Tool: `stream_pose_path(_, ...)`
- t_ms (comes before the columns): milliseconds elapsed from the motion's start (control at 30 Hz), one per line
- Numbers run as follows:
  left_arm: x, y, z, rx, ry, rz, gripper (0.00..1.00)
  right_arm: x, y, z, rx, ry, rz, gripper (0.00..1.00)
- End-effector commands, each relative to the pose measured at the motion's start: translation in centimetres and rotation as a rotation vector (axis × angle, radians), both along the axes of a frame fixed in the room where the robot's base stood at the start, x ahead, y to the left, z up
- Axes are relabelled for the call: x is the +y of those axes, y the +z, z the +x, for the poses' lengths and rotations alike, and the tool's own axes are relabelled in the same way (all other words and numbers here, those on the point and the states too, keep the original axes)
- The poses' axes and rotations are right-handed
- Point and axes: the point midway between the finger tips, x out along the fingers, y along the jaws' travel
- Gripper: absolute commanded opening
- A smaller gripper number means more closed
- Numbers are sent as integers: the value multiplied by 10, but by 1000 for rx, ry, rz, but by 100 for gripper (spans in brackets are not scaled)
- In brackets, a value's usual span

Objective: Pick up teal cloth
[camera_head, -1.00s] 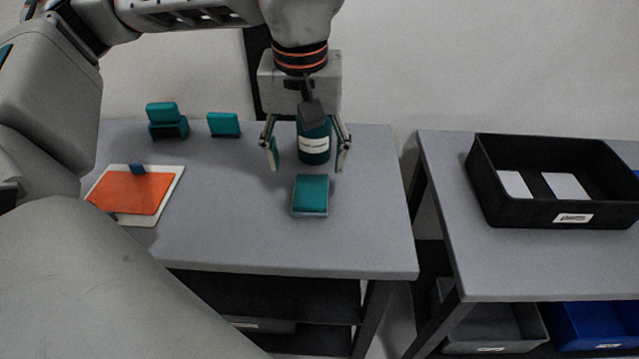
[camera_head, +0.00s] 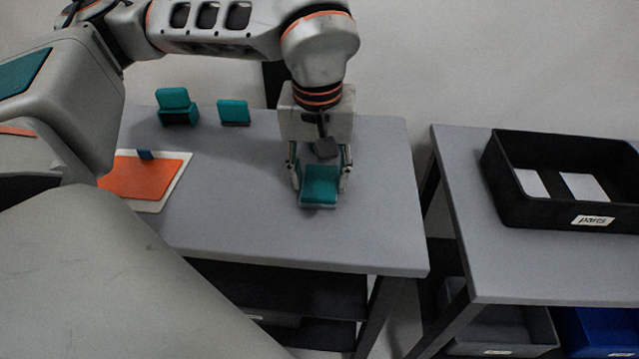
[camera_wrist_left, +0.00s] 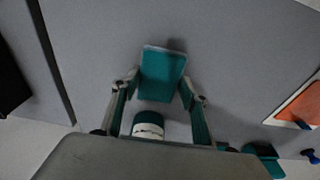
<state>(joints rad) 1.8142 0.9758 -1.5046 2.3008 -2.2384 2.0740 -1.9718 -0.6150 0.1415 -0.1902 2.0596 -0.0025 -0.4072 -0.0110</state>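The teal cloth (camera_head: 319,187) is a folded, block-like pad lying on the grey table near its right side. My left gripper (camera_head: 320,178) points down over its far part, with one finger on each side. In the left wrist view the cloth (camera_wrist_left: 162,75) lies between the fingertips of the left gripper (camera_wrist_left: 158,86). The fingers are apart, with the tips close to the cloth's sides; I cannot tell whether they touch it. My right gripper is not in view.
Two teal items, a stepped one (camera_head: 178,108) and a smaller block (camera_head: 234,112), stand at the back left. An orange sheet on a white board (camera_head: 145,178) lies at the left. A black bin (camera_head: 540,215) stands on the right table, across a gap.

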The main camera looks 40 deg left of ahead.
Motion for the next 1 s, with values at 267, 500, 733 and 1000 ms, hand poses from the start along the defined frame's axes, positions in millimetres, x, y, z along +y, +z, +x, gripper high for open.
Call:
stream_pose_path(267, 0, -1, 0, 1, 0, 0, 25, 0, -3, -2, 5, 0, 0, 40)
stream_pose_path(500, 0, 10, 1, -3, 0, 1, 25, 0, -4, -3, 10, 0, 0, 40)
stream_pose_path(733, 0, 49, 1, -7, 1, 0, 25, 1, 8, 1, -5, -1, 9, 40)
stream_pose_path(1000, 0, 126, 0, -10, 1, -1, 25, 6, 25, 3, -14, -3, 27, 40)
